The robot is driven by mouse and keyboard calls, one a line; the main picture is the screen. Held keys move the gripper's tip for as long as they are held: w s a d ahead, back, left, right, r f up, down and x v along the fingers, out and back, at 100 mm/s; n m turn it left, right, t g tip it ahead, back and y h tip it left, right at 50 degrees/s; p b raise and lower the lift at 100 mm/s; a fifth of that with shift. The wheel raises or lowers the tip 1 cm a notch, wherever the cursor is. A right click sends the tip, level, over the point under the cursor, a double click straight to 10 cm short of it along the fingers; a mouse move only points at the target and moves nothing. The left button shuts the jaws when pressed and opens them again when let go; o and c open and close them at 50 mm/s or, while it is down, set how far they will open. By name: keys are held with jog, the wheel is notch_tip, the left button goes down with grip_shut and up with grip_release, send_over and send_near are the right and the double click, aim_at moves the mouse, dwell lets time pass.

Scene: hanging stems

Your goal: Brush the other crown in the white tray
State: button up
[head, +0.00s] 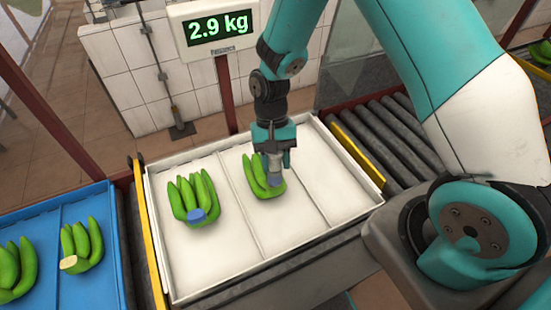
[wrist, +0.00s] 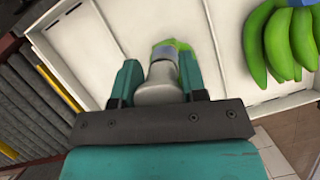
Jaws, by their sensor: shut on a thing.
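The white tray (head: 300,240) holds two green banana hands in separate compartments. The left hand (head: 187,195) has a blue crown (head: 197,215); it shows at the right of the wrist view (wrist: 280,45). The right hand (head: 256,175) lies in the middle compartment, and its crown area (head: 277,182) looks bluish. My gripper (head: 273,160) is above this crown, shut on a grey brush (wrist: 160,85) that points down at it. The brush's tip appears to meet the crown, with blue (wrist: 172,47) and green just beyond it. The brush hides part of the crown.
The tray's right compartment (head: 325,190) is empty. A blue tray (head: 95,285) at left holds more bananas with a pale crown. Rollers (head: 385,135) and a yellow rail lie right of the white tray. A scale display (head: 219,27) behind reads 2.9 kg.

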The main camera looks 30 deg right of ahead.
jog(key=shift+f, duration=0.45)
jog(key=shift+a+r, duration=0.1)
jog(key=shift+a, duration=0.45)
jog(key=shift+d, duration=1.1)
jog(key=shift+a, duration=0.1)
